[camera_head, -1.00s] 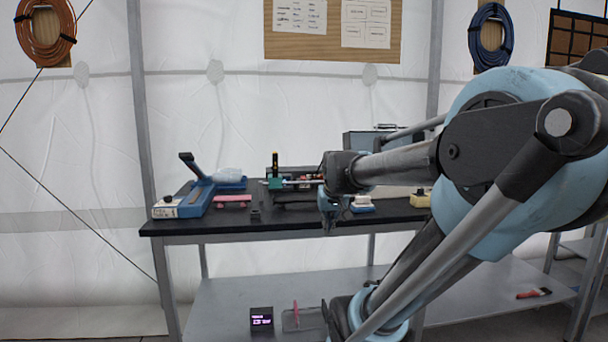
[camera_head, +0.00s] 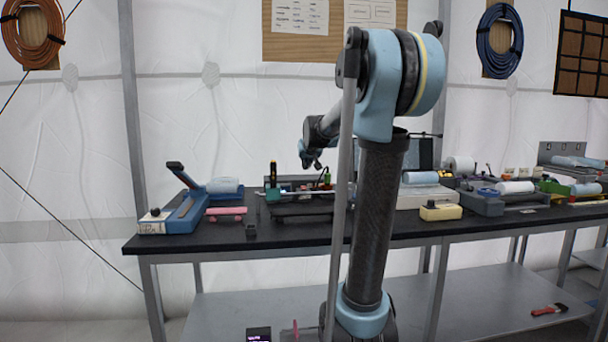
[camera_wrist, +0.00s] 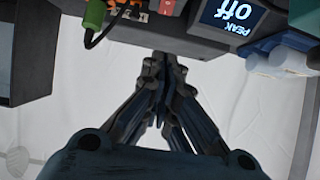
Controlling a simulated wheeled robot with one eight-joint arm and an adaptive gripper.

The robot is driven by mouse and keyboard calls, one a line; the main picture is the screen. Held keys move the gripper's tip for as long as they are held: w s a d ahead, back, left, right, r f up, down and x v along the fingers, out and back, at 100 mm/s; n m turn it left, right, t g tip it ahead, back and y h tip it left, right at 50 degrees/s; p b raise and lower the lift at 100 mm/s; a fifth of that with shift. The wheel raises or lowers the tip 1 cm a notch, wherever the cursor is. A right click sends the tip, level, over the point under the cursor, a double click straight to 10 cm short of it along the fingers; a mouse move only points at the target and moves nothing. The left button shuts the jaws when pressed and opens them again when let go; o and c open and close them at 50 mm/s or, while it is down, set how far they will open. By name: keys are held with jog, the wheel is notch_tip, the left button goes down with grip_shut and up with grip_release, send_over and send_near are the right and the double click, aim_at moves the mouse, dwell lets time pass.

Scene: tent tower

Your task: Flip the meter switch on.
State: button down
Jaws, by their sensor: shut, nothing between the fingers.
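The meter's lit display (camera_wrist: 232,14) reads "PEAK Off" upside down at the top of the wrist view, on a dark housing cut by the frame's top edge. I cannot make out its switch for sure. My gripper (camera_wrist: 164,62) is shut and empty in the wrist view, its fingertips just below the dark edge of the housing. In the head view my gripper (camera_head: 314,162) hangs above the bench, over a cluster of small devices. I cannot tell whether the fingertips touch anything.
A green plug (camera_wrist: 95,14) with a black cable and an orange part stand beside the housing. On the black bench (camera_head: 190,242) are a blue lever tool (camera_head: 186,211), a pink block (camera_head: 226,211) and a yellow box (camera_head: 440,211). White tent wall lies behind.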

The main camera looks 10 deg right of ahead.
send_over(304, 188)
jog(key=s, duration=0.1)
notch_tip(304, 188, down, 5)
jog(key=shift+r, duration=0.1)
jog(key=f, duration=0.1)
jog(key=w+f, duration=0.1)
jog(key=f, duration=0.1)
jog(key=shift+w+f, duration=0.15)
jog(key=shift+f, duration=0.55)
